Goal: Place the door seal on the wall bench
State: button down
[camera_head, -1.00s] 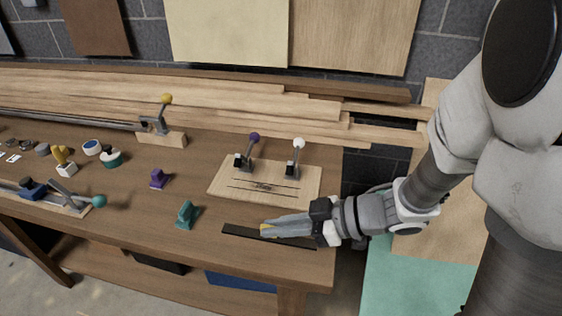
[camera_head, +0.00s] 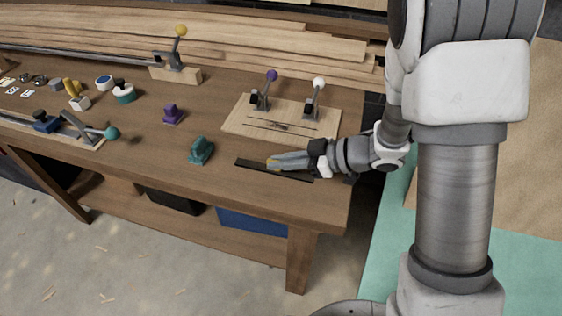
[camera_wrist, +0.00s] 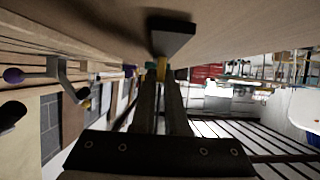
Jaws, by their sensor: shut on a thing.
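The door seal, a thin black strip (camera_head: 250,165), shows at the front right of the wooden wall bench (camera_head: 225,180), roughly parallel to its front edge. My gripper (camera_head: 272,162) reaches in from the right, low over the bench, with its fingers shut on the strip near its middle. In the wrist view the dark end of the seal (camera_wrist: 173,40) sticks out past my yellow-tipped fingers (camera_wrist: 162,70), close to the wood surface. I cannot tell whether it touches the bench. The fingers hide part of the strip.
A wooden board with two toggle clamps (camera_head: 280,120) stands just behind the seal. A teal block (camera_head: 201,150) and a purple block (camera_head: 173,114) stand to the left. Stacked planks (camera_head: 230,50) line the back. The bench front between the teal block and right corner is mostly clear.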

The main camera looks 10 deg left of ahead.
jog(key=shift+f, duration=0.2)
jog(key=c, duration=0.9)
grip_release()
jog(key=shift+c, duration=0.2)
